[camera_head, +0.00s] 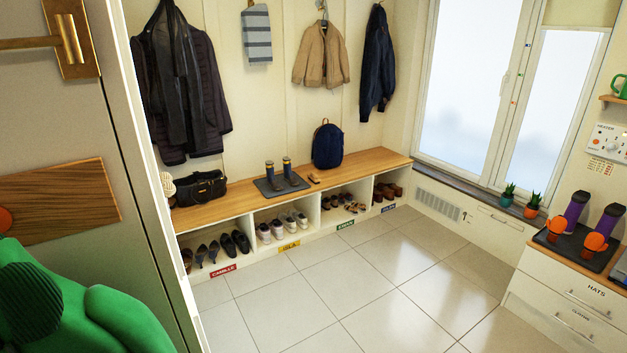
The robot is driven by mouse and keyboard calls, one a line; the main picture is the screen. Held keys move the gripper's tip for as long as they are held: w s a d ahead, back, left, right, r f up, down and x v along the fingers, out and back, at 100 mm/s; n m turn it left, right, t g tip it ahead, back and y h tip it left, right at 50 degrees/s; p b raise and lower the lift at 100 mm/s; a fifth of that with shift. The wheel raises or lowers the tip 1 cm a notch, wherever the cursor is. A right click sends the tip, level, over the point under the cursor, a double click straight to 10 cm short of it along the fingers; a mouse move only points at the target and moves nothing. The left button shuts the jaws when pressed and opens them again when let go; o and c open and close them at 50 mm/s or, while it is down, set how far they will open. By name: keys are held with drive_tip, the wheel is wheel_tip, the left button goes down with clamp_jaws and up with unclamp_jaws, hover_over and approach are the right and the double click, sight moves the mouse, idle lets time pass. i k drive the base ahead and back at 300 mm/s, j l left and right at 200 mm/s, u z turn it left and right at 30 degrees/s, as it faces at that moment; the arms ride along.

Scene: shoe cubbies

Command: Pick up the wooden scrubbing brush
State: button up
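A small wooden piece that looks like the scrubbing brush (314,180) lies on the wooden bench top (222,212). It is between the dark boot tray (265,189) and the navy backpack (328,146), near the front edge of the bench. It is too small here to make out bristles. My gripper does not show in this view.
A grey door or panel (62,115) stands close on the left. The tiled floor (330,290) before the bench is clear. Cubbies with shoes are under the bench (285,225). A drawer unit (565,310) with boots on it stands at right.

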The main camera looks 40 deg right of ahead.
sight(312, 176)
drive_tip(key=i+l+z, duration=0.6)
drive_tip(key=i, duration=0.3)
drive_tip(key=i+l+z, duration=0.3)
drive_tip(key=i, duration=0.15)
drive_tip(key=i+z, duration=0.3)
drive_tip(key=i, duration=0.2)
drive_tip(key=i+u, duration=0.1)
drive_tip(key=i, duration=0.85)
drive_tip(key=i+l+u, duration=0.1)
drive_tip(key=i, duration=0.85)
drive_tip(key=i+l+u, duration=0.2)
drive_tip(key=i+u, duration=0.25)
drive_tip(key=i+l+u, duration=0.85)
